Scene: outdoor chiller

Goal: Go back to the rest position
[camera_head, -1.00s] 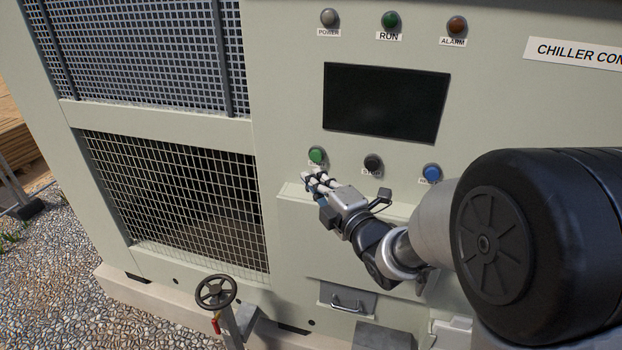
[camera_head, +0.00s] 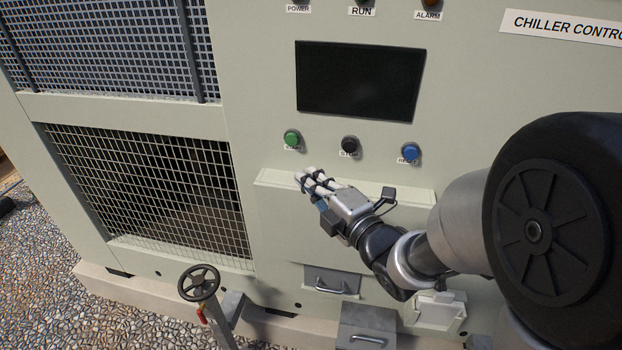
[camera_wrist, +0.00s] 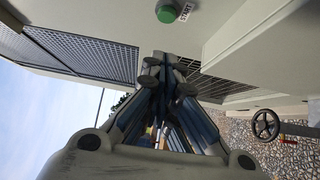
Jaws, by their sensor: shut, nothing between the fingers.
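My gripper (camera_head: 308,178) is shut and empty in the head view. It is in front of the chiller panel, below the green start button (camera_head: 292,138) and level with the ledge under the buttons. In the wrist view my gripper (camera_wrist: 168,62) points towards the chiller's side grilles, and the green button (camera_wrist: 168,12) shows at the top, apart from the fingers. The black stop button (camera_head: 349,144) and the blue button (camera_head: 410,152) are to the right of the green one.
A dark screen (camera_head: 360,80) is above the buttons. The ledge (camera_head: 400,190) juts out behind my gripper. A handwheel (camera_head: 199,283) stands at the lower left, also in the wrist view (camera_wrist: 266,125). Gravel (camera_head: 90,315) lies at the left.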

